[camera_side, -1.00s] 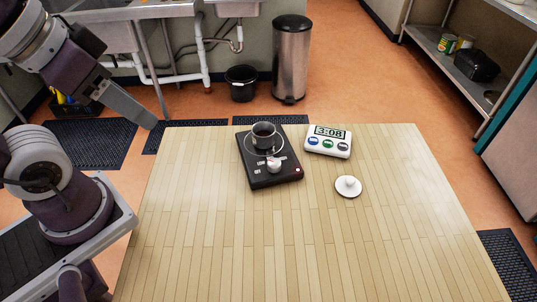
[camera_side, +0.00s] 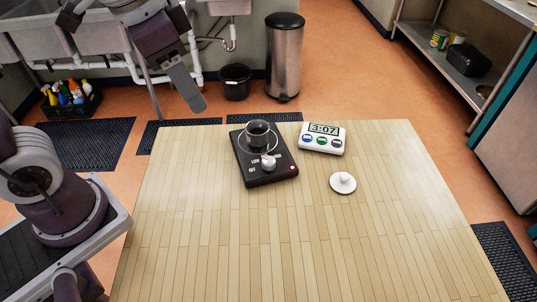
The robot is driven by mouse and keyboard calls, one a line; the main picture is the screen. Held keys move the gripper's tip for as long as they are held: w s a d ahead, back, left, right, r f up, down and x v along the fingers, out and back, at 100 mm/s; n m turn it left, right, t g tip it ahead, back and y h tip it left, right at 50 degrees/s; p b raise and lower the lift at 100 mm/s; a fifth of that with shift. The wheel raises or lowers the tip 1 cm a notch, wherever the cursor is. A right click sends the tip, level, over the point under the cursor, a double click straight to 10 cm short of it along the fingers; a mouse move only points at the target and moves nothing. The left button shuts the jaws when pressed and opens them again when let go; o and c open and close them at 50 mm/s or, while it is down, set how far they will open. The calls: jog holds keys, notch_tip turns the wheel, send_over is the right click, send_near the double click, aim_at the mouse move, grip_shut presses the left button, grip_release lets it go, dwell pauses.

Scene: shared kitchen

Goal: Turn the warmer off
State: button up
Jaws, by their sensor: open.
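The warmer (camera_side: 264,174) is a flat black plate on the far middle part of the wooden table. A white knob (camera_side: 268,162) sits on its near half, with small white markings beside it and a small light near its right corner. A dark cup (camera_side: 257,134) stands upright inside the ring on the warmer's far half. My gripper (camera_side: 188,97) is in the air to the left of the warmer, apart from it and empty. Its fingers are seen edge-on, so the gap between them does not show.
A white timer (camera_side: 323,149) with a display and several buttons stands right of the warmer. A round white lid-like piece (camera_side: 343,185) with a small top knob lies nearer. The table's (camera_side: 230,240) front half is clear. A trash can (camera_side: 285,58) stands on the floor behind.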

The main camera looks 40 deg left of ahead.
aim_at(269, 160)
jog(key=w+d+f+m+g, duration=0.1)
jog(key=w+d+f+m, duration=0.1)
jog(key=w+f, duration=0.1)
jog(key=w+d+f+m+g, duration=0.1)
jog(key=w+d+f, duration=0.1)
jog(key=w+f, duration=0.2)
jog(key=w+d+f+m+g, duration=0.1)
jog(key=w+d+f+m, duration=0.1)
jog(key=w+d+f, duration=0.1)
jog(key=shift+w+f+m, duration=0.15)
jog(key=shift+w+f, duration=0.15)
jog(key=shift+f, duration=0.4)
jog(key=shift+w+f+m, duration=0.15)
jog(key=shift+w+f, duration=0.1)
jog(key=shift+f, duration=0.4)
notch_tip(269, 160, down, 7)
grip_shut()
